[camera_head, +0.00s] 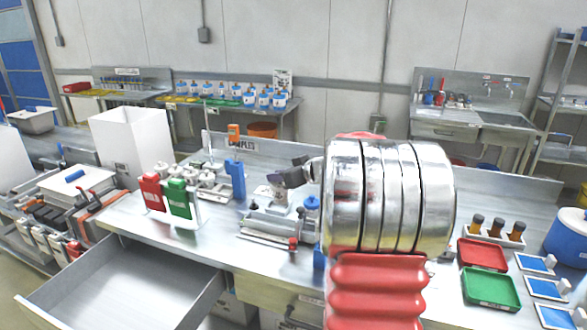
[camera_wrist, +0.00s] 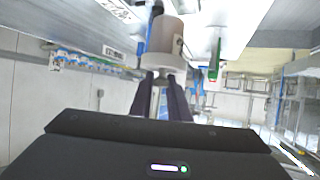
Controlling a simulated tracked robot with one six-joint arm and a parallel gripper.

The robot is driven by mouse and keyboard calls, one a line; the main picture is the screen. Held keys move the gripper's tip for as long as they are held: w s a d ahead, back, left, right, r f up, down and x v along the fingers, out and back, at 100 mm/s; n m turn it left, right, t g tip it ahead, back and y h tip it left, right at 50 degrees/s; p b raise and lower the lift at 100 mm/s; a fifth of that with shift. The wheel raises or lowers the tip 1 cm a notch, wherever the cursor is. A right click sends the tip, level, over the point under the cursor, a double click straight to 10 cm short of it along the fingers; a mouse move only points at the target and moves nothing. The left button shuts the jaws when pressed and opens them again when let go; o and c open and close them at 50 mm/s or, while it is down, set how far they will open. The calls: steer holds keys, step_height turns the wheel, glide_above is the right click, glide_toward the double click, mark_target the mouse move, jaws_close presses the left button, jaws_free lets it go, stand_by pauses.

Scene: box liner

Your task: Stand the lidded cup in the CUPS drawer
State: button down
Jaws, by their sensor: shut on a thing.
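My gripper (camera_head: 288,180) is above the middle of the bench in the head view, partly hidden by my own arm. It is shut on a pale cup (camera_head: 277,188), which seems to be over or just behind a metal device. In the wrist view my gripper (camera_wrist: 166,84) points at the cup (camera_wrist: 167,36), whose wide lid-like disc lies close to the fingertips. The fingers' exact contact is hard to see. An open, empty-looking drawer (camera_head: 125,285) sticks out from the bench at lower left. I cannot read a CUPS label on it.
A metal device with rollers (camera_head: 275,225) stands under the gripper. Red (camera_head: 152,192) and green (camera_head: 179,199) holders stand on the bench behind the drawer, beside a tall white box (camera_head: 130,145). Red (camera_head: 483,254) and green (camera_head: 490,288) trays lie at right.

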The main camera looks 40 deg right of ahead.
steer(key=s+a+f+n+y, duration=0.1)
steer(key=a+f, duration=0.4)
steer(key=a, duration=0.5)
steer(key=s+a+f+n+y, duration=0.1)
steer(key=a+f, duration=0.4)
steer(key=a, duration=0.5)
steer(key=s+a+f+n+y, duration=0.1)
steer(key=a+f, duration=0.4)
steer(key=a, duration=0.5)
steer(key=shift+a+f+g+y, duration=0.2)
steer(key=shift+a+g+y, duration=0.1)
steer(key=shift+a+y, duration=0.1)
